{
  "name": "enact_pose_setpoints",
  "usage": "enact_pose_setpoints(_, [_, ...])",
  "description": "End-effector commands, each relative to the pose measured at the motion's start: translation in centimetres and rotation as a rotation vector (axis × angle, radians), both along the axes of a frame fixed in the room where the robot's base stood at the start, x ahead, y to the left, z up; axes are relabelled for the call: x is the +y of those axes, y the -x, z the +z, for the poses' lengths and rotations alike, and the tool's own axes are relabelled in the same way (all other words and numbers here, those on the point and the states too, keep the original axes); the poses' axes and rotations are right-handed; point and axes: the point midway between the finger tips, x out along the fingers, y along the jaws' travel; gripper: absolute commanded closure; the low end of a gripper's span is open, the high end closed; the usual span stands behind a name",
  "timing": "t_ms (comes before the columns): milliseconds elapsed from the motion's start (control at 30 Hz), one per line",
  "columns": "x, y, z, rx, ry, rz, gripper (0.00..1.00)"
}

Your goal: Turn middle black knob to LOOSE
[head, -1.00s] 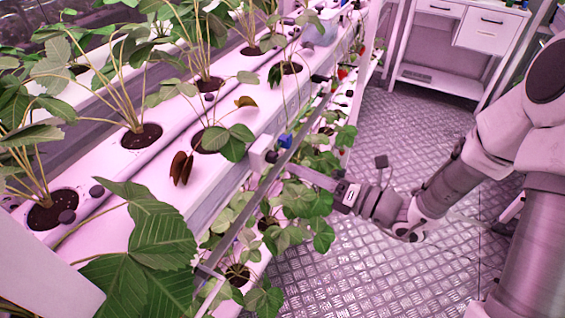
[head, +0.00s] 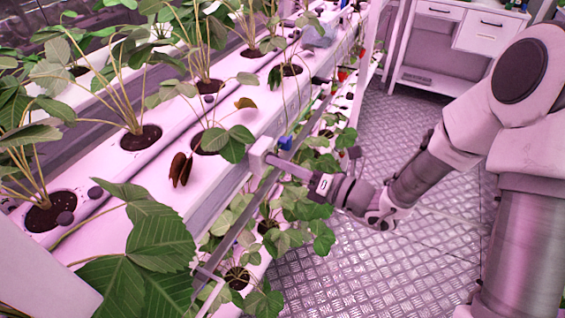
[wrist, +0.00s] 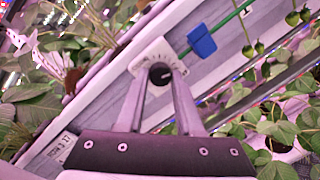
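A round black knob (wrist: 160,75) sits on a white dial plate (wrist: 150,54) with small marks, fixed to the rail of the rack; the marks are too small to read. My gripper (wrist: 159,78) points straight at it, with one finger on each side of the knob. The fingers stand apart, and I cannot tell whether they touch the knob. In the head view my gripper (head: 272,160) reaches the rack's side edge by a pale block (head: 259,156); the knob itself is hidden there.
A blue handle (wrist: 202,40) on a green rod is close right of the dial; it also shows in the head view (head: 285,142). Strawberry leaves (wrist: 280,130) hang below the rail. Planted white troughs (head: 120,170) fill the left. The metal floor (head: 390,265) is clear.

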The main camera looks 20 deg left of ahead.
Motion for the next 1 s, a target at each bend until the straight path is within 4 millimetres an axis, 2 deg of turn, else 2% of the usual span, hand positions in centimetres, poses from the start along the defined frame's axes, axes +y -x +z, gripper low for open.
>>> enact_pose_setpoints(33, [-0.01, 0.00, 0.00, 0.000, 0.000, 0.000, 0.95])
enact_pose_setpoints(67, [-0.01, 0.00, 0.00, 0.000, 0.000, 0.000, 1.00])
enact_pose_setpoints(567, [-0.04, -0.01, -0.17, -0.073, 0.007, 0.000, 1.00])
enact_pose_setpoints(1000, [-0.03, -0.05, -0.48, -0.432, 0.037, -0.001, 1.00])
